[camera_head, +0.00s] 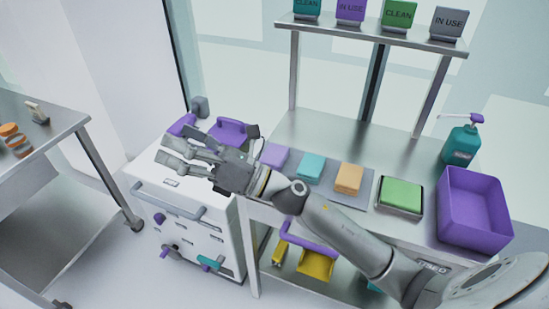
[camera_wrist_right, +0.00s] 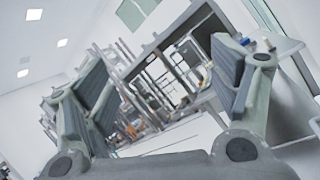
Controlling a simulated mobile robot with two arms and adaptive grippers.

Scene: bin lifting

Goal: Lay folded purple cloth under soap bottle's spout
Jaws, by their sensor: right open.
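A folded purple cloth (camera_head: 274,155) lies at the left end of a row of folded cloths on a grey mat on the steel bench. The teal soap bottle (camera_head: 460,146) stands upright at the bench's right back. Its purple pump has a thin spout (camera_head: 452,117) pointing left, with bare bench below it. My right gripper (camera_head: 178,147) is open and empty, left of the purple cloth and above the white cart. Its spread fingers also show in the right wrist view (camera_wrist_right: 165,75). My left gripper is not in view.
A teal cloth (camera_head: 311,168) and an orange cloth (camera_head: 348,179) lie beside the purple one. A green cloth (camera_head: 401,194) sits in a tray. A purple bin (camera_head: 474,205) stands in front of the bottle. A sign shelf (camera_head: 372,36) rises behind. My right forearm crosses the bench front.

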